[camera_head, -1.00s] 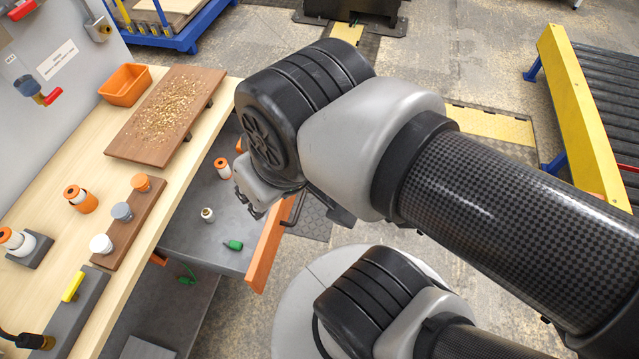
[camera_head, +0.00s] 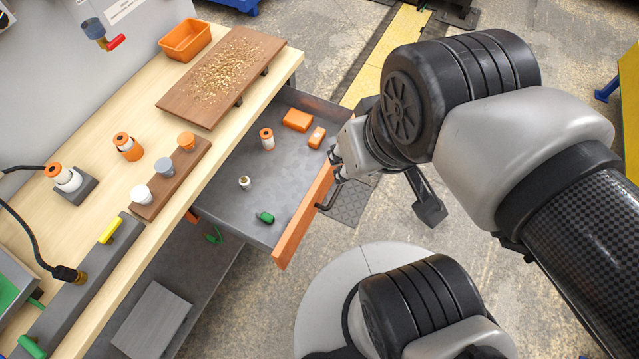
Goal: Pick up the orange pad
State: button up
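The open grey drawer (camera_head: 215,205) has an orange front and a dark handle (camera_head: 330,197). An orange block (camera_head: 297,120), which looks like the orange pad, lies flat at the drawer's far right. A smaller orange piece with a pale mark (camera_head: 317,137) lies just beside it, closer to my gripper. My gripper (camera_head: 337,172) is at the drawer's front edge, close to the handle and to the right of the orange pieces. I see nothing held in it. Its fingers are small and partly hidden by the wrist, so their opening is unclear.
The drawer also holds an orange-and-white bottle (camera_head: 266,140), a small pale bottle (camera_head: 244,183) and a green item (camera_head: 265,217). Above it, the wooden bench (camera_head: 110,105) carries a chip-covered board (camera_head: 185,98), an orange bin (camera_head: 186,40) and a jar rack (camera_head: 170,180).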

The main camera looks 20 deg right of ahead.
aim_at(298, 121)
jog(key=u, duration=3)
jog(key=z, duration=2.85)
jog(key=i+l+z, duration=0.2)
jog(key=i+l, duration=0.2)
jog(key=l, duration=0.15)
jog(key=i+l, duration=0.2)
jog(key=l, duration=0.15)
jog(key=i+l+z, duration=0.1)
jog(key=l, duration=0.25)
jog(key=i, duration=0.1)
